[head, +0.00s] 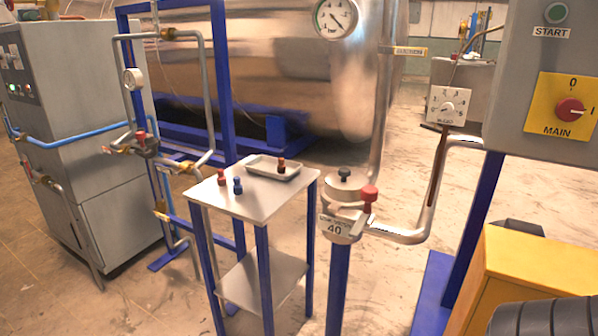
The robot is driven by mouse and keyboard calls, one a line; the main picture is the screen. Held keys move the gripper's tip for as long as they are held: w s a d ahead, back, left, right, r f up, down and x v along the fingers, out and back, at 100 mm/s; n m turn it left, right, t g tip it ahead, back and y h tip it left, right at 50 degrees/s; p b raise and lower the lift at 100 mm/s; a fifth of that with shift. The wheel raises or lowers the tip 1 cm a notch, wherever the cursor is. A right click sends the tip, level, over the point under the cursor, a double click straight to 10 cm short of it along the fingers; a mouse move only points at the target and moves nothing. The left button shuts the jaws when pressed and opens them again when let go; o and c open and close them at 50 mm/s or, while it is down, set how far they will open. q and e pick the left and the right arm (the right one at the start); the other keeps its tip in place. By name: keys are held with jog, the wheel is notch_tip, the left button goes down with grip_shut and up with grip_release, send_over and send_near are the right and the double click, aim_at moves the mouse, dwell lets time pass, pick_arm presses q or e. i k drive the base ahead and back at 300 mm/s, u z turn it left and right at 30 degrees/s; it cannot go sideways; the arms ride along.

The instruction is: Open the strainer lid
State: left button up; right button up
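The strainer (341,229) stands on a blue post right of the small table, with a plate marked 40 on its front. Its round grey metal lid (337,188) lies flat on top and appears closed. A black knob (344,174) stands up from the lid. A red-handled part (369,193) stands upright at the lid's right side and hides part of its edge. Neither of my grippers shows in the head view.
A small table (240,203) holds a tray (262,169) and several red and blue small pieces. A bent pipe (410,236) runs right from the strainer. A control cabinet (500,120) and a yellow box (535,270) stand at right. Floor shows between table and strainer post.

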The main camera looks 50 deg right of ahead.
aim_at(341, 189)
jog(key=z, duration=1.35)
jog(key=k, duration=0.6)
jog(key=u, duration=0.6)
jog(key=k, duration=0.5)
jog(key=u, duration=1.15)
jog(key=i, duration=1.45)
jog(key=z, duration=1.3)
jog(key=i, duration=0.65)
jog(key=z, duration=0.7)
